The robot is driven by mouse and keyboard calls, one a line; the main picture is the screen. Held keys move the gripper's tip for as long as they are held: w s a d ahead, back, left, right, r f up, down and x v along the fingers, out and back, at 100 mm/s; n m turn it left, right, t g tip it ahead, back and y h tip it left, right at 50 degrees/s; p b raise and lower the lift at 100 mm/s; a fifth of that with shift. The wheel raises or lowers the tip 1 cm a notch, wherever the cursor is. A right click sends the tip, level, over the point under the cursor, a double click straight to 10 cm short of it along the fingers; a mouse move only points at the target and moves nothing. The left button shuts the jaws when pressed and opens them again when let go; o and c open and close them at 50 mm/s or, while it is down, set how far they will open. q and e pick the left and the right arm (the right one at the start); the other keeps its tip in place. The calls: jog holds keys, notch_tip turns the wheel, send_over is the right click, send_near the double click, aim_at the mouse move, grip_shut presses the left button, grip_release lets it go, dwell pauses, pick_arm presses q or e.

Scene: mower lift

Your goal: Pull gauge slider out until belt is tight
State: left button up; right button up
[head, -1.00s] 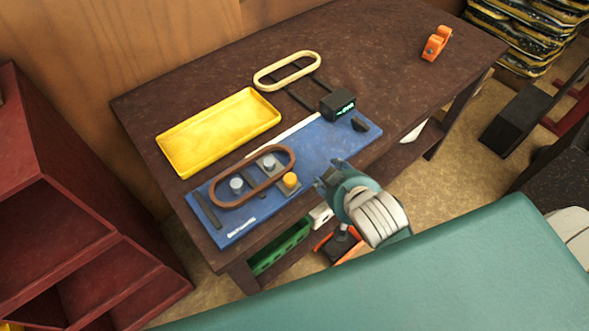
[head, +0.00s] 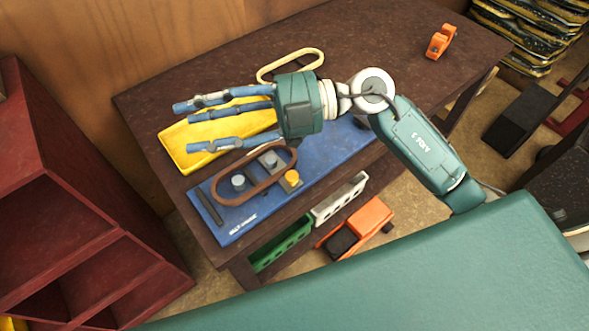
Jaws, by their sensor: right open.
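A blue gauge board (head: 235,228) lies on the dark table. A brown belt (head: 230,201) loops around two grey posts (head: 238,182) on it. A yellow-orange knob (head: 292,178) sits beside the belt's right end, outside the loop. I cannot tell how tight the belt is. My right gripper (head: 205,125) is open and empty, its blue fingers spread to the left above the yellow tray and the board's back edge. My left gripper is not in view.
A yellow tray (head: 180,152) lies behind the board. A cream belt (head: 308,55) lies at the back, partly hidden. An orange tool (head: 441,42) stands at the far right corner. Green (head: 277,246) and white (head: 340,198) bins and an orange object (head: 363,222) are below the tabletop.

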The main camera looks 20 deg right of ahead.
jog(key=d+f+m+g+h, duration=0.1)
jog(key=d+f+g+h, duration=0.1)
jog(key=d+f+h, duration=0.6)
jog(key=m+h, duration=0.4)
jog(key=h, duration=0.1)
send_near(293, 175)
jog(key=p+x, duration=0.2)
jog(key=x, duration=0.6)
jog(key=shift+a+f, duration=0.2)
jog(key=shift+f, duration=0.1)
jog(key=shift+n, duration=0.3)
grip_shut()
jog(key=shift+w+d, duration=0.1)
